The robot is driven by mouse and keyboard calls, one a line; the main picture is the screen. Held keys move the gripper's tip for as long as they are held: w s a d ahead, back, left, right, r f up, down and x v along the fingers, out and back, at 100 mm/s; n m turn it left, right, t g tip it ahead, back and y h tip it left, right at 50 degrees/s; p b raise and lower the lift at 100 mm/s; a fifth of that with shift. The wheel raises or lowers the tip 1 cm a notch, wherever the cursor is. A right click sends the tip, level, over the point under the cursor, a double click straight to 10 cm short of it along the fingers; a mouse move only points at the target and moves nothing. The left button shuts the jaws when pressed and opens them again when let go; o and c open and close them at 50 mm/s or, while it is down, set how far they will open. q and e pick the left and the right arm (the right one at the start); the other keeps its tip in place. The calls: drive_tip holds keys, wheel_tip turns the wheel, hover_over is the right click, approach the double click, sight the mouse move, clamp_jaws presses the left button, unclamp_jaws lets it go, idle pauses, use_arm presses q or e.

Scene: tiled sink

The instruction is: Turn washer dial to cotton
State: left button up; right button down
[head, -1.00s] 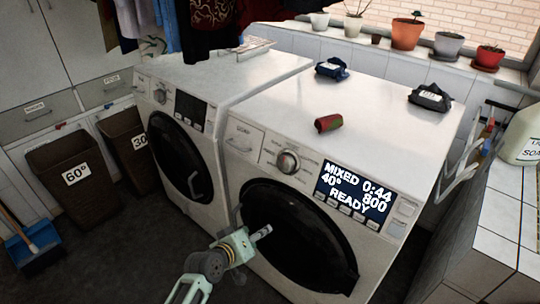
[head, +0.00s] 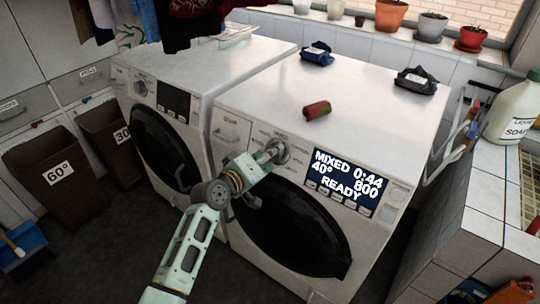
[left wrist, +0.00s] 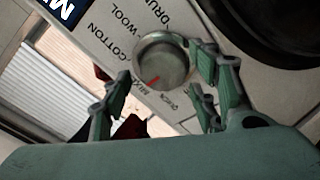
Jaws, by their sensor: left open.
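The washer (head: 230,110) on the right has a round silver dial (head: 275,150) on its front panel. Its display (head: 348,180) reads MIXED, 40°, 0:44, 800, READY. My left gripper (head: 262,157) is at the dial and partly covers it. In the left wrist view the dial (left wrist: 162,60) lies between the open fingers of my left gripper (left wrist: 165,85); I cannot tell whether either finger touches it. The dial's red mark points toward the MIXED label. COTTON (left wrist: 115,50) and WOOL are printed around the dial. My right gripper is not in view.
A second white machine (head: 200,85) stands at the left. The round door (head: 290,230) is below the dial. Brown baskets (head: 40,165) stand at left; a tiled counter (head: 470,200) is at right.

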use_arm(q)
drive_tip(key=shift+w+d, duration=0.25)
drive_tip(key=shift+w, duration=0.1)
drive_tip(key=c, duration=1.1)
drive_tip(key=shift+o, duration=0.2)
drive_tip(key=shift+r+m, duration=0.1)
drive_tip(key=shift+m, duration=0.2)
